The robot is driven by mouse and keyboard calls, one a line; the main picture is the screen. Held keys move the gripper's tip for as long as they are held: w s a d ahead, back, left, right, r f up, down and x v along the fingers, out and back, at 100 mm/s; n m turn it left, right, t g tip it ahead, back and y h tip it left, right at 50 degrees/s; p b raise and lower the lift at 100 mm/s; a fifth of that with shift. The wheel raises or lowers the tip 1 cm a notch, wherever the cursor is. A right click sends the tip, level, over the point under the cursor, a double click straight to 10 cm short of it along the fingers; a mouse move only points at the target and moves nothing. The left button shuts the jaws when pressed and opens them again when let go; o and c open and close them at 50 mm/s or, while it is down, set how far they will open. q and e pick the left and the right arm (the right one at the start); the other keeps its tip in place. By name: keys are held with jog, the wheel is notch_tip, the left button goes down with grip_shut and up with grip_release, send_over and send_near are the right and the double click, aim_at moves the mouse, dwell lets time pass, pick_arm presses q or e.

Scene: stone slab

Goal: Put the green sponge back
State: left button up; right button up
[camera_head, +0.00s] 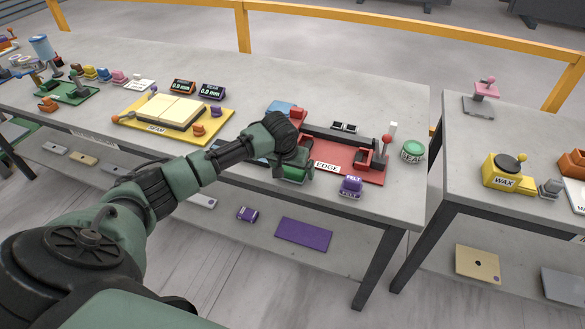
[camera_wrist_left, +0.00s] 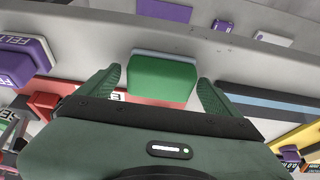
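The green sponge (camera_wrist_left: 163,78) has a pale blue-grey layer along one side. In the left wrist view it lies between the two fingers of my left gripper (camera_wrist_left: 158,88), with small gaps showing at both sides, so the gripper looks open around it. In the head view my left gripper (camera_head: 291,166) is over the table's front edge, at the left end of the red EDGE board (camera_head: 345,162). A green part, likely the sponge (camera_head: 293,174), shows under it. Whether the sponge rests on anything is hidden. My right gripper is not in view.
A purple FELT block (camera_head: 350,187) stands right of the gripper, near the table edge. A green SEAL tin (camera_head: 412,151) is farther right. A yellow SEAM board (camera_head: 175,115) lies to the left. A blue block (camera_head: 279,107) is behind the gripper. A shelf below holds a purple sheet (camera_head: 303,234).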

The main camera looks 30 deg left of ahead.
pick_arm(q)
jog(key=shift+r, duration=0.5)
jog(key=v, duration=1.1)
jog(key=shift+s+b, duration=0.2)
jog(key=shift+b, duration=0.25)
jog(key=shift+r, duration=0.1)
